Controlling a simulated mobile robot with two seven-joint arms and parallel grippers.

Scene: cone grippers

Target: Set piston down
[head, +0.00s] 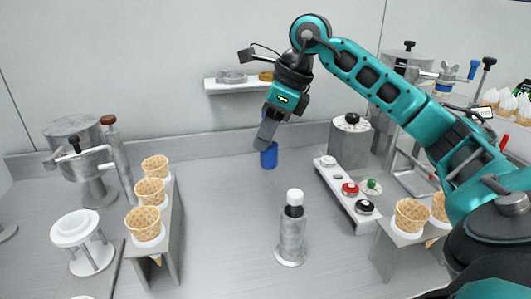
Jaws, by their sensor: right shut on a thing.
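My right gripper (267,143) is shut on a blue cylindrical piece (269,157), which looks to be the piston, near the back of the grey counter. The fingers point down and cover its upper part. I cannot tell whether its lower end touches the counter. My left gripper is not in view.
A silver bottle with a white top (291,232) stands on the counter in front of the gripper. A cone stand (168,225) is at left and a rack with coloured knobs (345,190) at right. A small wall shelf (238,88) is behind. Counter left of the bottle is clear.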

